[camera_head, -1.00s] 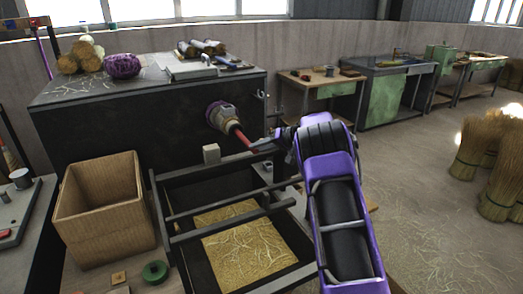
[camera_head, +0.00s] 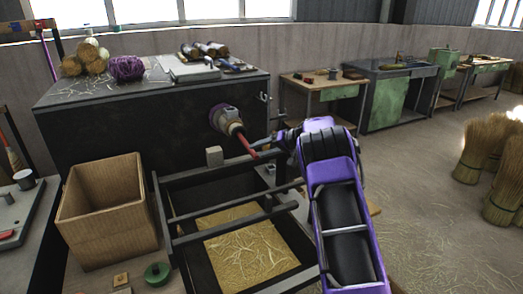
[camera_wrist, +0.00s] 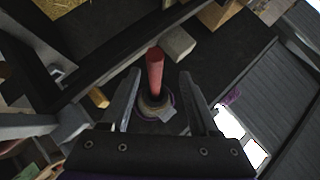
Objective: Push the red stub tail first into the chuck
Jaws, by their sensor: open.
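The red stub (camera_head: 244,142) sticks out of the chuck (camera_head: 226,118) on the dark front of the machine cabinet, pointing toward my arm. In the wrist view the red stub (camera_wrist: 155,72) stands between my two fingers, with the pale round chuck (camera_wrist: 155,106) behind it. My gripper (camera_head: 264,149) is beside the stub's outer end in the head view. In the wrist view my gripper (camera_wrist: 163,100) is open, with a gap visible on both sides of the stub. How deep the stub's tail sits in the chuck is hidden.
A dark rail frame (camera_head: 230,178) over a straw-filled tray (camera_head: 250,245) lies below the chuck. A small pale block (camera_head: 214,156) sits on its rail. A cardboard box (camera_head: 107,215) stands at the left. The purple twine ball (camera_head: 127,68) rests on the cabinet top.

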